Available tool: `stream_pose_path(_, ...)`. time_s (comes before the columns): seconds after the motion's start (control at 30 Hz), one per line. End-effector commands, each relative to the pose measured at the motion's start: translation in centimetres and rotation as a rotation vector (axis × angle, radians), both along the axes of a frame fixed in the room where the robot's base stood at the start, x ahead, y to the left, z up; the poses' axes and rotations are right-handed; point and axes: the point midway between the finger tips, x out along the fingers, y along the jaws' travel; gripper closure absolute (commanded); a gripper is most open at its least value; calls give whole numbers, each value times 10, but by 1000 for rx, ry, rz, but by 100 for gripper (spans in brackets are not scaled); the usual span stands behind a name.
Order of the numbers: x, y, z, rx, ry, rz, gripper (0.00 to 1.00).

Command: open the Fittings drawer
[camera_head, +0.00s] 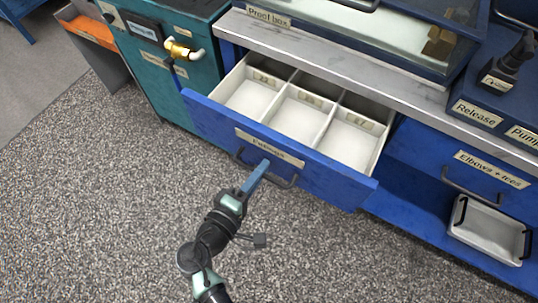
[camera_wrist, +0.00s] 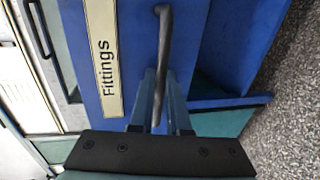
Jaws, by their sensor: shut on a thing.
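The Fittings drawer (camera_head: 300,162) is blue and stands pulled out from the bench. Its white interior shows three compartments with small labels at their backs. Its front bears a Fittings label (camera_wrist: 103,55) and a dark bar handle (camera_wrist: 163,30). My gripper (camera_head: 264,165) reaches the handle from the front. In the wrist view my gripper's fingers (camera_wrist: 160,85) are shut on the handle, one on each side of the bar. The fingers hide part of the handle.
An Elbows + tees drawer (camera_head: 478,190) is at right, with a grey tray (camera_head: 490,230) below it. A teal cabinet (camera_head: 165,75) with a brass fitting (camera_head: 178,50) stands at left. The Proof box (camera_head: 350,30) is on the benchtop. The speckled floor (camera_head: 110,215) in front is clear.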

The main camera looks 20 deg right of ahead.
Motion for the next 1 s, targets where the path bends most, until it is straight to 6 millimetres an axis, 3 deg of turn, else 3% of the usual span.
stream_pose_path(0.2, -15, 20, 0, 0, 0, 1, 100)
stream_pose_path(0.63, -18, 24, 0, 1, -1, 0, 100)
stream_pose_path(0.67, -18, 24, 0, 1, -1, 0, 84)
stream_pose_path(0.73, -18, 23, 0, 1, -1, 0, 73)
stream_pose_path(1.0, -18, 23, 0, 1, -1, 0, 73)
